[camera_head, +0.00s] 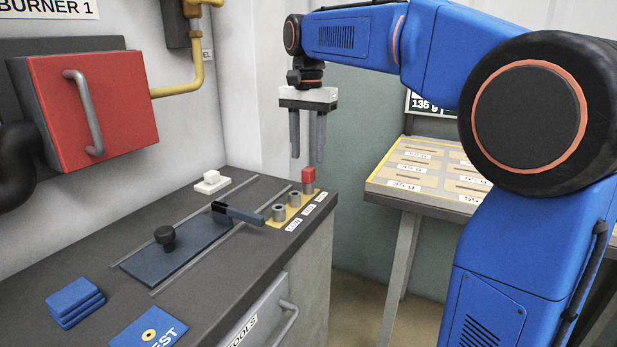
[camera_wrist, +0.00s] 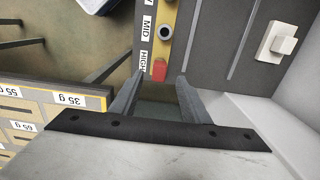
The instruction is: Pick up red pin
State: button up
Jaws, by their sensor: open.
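In the wrist view the red pin (camera_wrist: 159,70) shows beside the HIGH label, just beyond the fingertips. My gripper (camera_head: 306,160) is open and empty, pointing down, with its fingertips a little above and around the pin's far side. In the wrist view the two fingers of my gripper (camera_wrist: 155,82) are apart, and the pin lies ahead of the gap between them. I cannot tell whether the fingers touch it.
Two grey sockets (camera_head: 279,212) stand on the strip nearer the camera. A white block (camera_head: 212,182) lies behind. A tray table (camera_head: 405,195) stands right, across a gap.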

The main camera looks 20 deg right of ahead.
aim_at(308, 168)
jog(key=shift+d+f, duration=0.1)
jog(key=shift+f, duration=2.8)
grip_shut()
